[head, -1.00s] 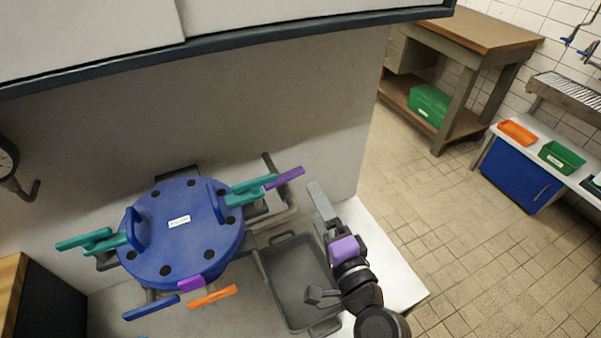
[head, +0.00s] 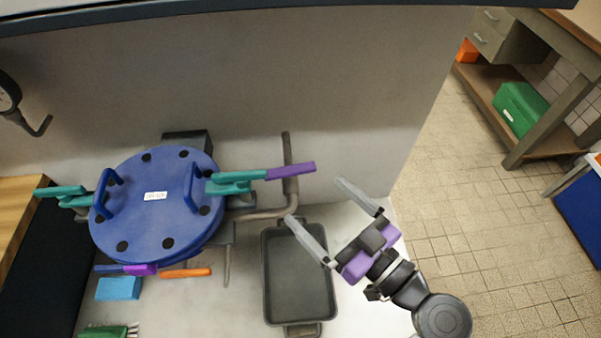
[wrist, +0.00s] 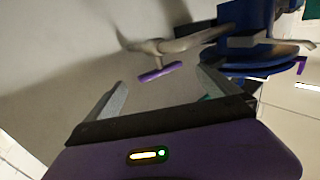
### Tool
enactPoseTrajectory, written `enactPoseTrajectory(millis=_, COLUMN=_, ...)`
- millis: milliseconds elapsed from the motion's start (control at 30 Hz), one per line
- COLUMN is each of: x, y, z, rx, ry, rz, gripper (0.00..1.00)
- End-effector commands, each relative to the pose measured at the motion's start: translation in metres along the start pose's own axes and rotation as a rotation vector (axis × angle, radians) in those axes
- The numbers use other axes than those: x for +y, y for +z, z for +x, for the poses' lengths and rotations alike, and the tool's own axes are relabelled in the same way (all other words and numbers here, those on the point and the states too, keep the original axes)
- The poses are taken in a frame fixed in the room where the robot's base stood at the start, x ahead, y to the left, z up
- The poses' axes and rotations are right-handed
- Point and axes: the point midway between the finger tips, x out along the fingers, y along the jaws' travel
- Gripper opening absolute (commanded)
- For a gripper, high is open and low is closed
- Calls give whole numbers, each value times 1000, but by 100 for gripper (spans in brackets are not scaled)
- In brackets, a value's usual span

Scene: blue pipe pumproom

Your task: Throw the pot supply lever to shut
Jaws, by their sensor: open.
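A round blue pot (head: 155,205) with a bolted lid stands at the left in the head view; its label is too small to read. On its right, a teal lever with a purple end (head: 291,171) points right, across a grey pipe (head: 288,150). I cannot read which lever is the supply one. My gripper (head: 315,199) is open and empty, just right of and below the purple end, apart from it. In the wrist view a purple handle (wrist: 160,72) on a pipe shows ahead, between the open fingers (wrist: 160,95).
Another teal lever (head: 62,192) is on the pot's left. Blue-purple (head: 125,269) and orange (head: 186,273) handles lie below the pot. A grey tray (head: 265,290) lies below my gripper. A blue block (head: 118,288) and a green brush (head: 108,331) lie lower left. A wall stands behind.

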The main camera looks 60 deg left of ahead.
Motion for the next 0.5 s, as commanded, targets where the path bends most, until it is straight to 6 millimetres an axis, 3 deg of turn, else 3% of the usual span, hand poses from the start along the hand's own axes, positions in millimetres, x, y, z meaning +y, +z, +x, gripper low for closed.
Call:
enactPoseTrajectory(millis=167, x=-1, y=-2, z=15, rx=-1, ry=-4, rz=-16, gripper=100)
enactPoseTrajectory(millis=500, x=0, y=-2, z=65, rx=-1, ry=-1, rz=-14, gripper=100)
